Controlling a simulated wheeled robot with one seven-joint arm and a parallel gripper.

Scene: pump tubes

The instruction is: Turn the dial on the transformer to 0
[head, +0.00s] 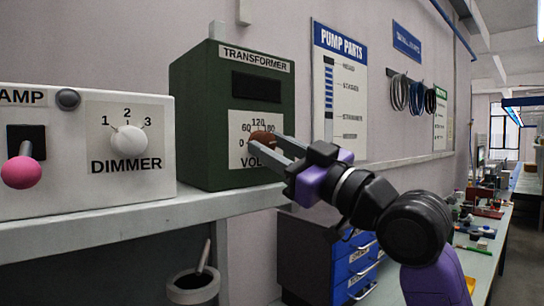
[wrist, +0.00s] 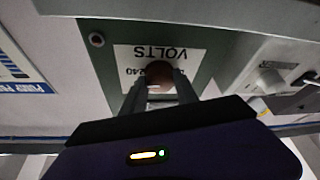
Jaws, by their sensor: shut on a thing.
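The transformer (head: 205,125) is a green box on the shelf in the head view, with a white dial plate marked 0, 60, 120, 180 and VOLTS. Its brown round dial (head: 262,138) sits in the middle of the plate; it also shows in the wrist view (wrist: 159,73). My gripper (head: 267,146) reaches in from the right, and its two fingers are shut on the dial. In the wrist view the fingers (wrist: 160,83) lie on either side of the dial, below the upside-down word VOLTS. The dial's pointer is hidden, so I cannot tell its setting.
A white box with a DIMMER knob (head: 128,140) and a pink-balled lever (head: 21,172) stands left of the transformer on the same shelf (head: 120,218). A grey cup (head: 193,286) is below. A blue drawer cabinet (head: 350,270) stands under my arm.

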